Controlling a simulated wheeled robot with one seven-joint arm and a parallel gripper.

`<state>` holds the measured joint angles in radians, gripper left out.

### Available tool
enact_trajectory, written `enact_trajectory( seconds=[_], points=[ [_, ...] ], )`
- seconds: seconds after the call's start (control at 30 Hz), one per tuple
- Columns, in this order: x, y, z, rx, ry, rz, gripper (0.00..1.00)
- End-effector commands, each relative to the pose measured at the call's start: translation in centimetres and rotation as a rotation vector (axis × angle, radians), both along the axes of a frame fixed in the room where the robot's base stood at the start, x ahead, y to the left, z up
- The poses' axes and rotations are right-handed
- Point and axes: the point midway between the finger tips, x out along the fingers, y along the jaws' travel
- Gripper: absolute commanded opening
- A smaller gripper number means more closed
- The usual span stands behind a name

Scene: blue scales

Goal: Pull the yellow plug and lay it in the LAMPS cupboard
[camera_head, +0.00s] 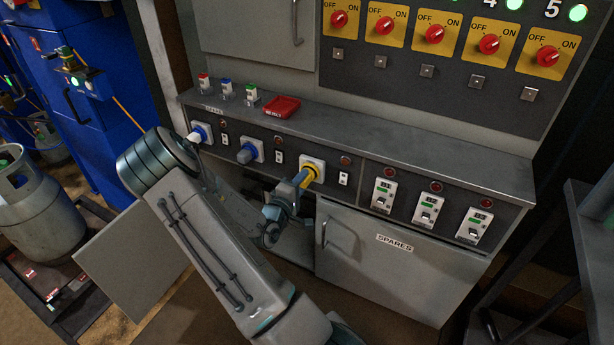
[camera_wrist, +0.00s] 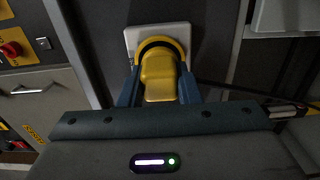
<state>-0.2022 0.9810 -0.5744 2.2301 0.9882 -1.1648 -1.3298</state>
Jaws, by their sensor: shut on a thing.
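The yellow plug (camera_head: 309,176) is at the white socket plate (camera_head: 318,164), the third socket along the front panel. My gripper (camera_head: 301,180) is closed around it, coming in from the front left. In the wrist view the yellow plug (camera_wrist: 158,78) lies between both fingers of my gripper (camera_wrist: 159,88), up against the white plate (camera_wrist: 182,32). An open cupboard is under the sockets, its door (camera_head: 130,262) swung out to the left. My arm hides most of its opening, and I can read no LAMPS label.
The SPARES cupboard (camera_head: 400,275) to the right is shut. A red object (camera_head: 282,107) and several small blocks are on the ledge above. A gas cylinder (camera_head: 32,212) stands at the left.

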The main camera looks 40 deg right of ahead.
Motion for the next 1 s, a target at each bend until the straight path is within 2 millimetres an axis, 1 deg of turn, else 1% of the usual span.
enact_trajectory(
  seconds=[1.0],
  points=[
    [-1.6,3.8,0.0,0.000,0.001,0.001,0.00]
  ],
)
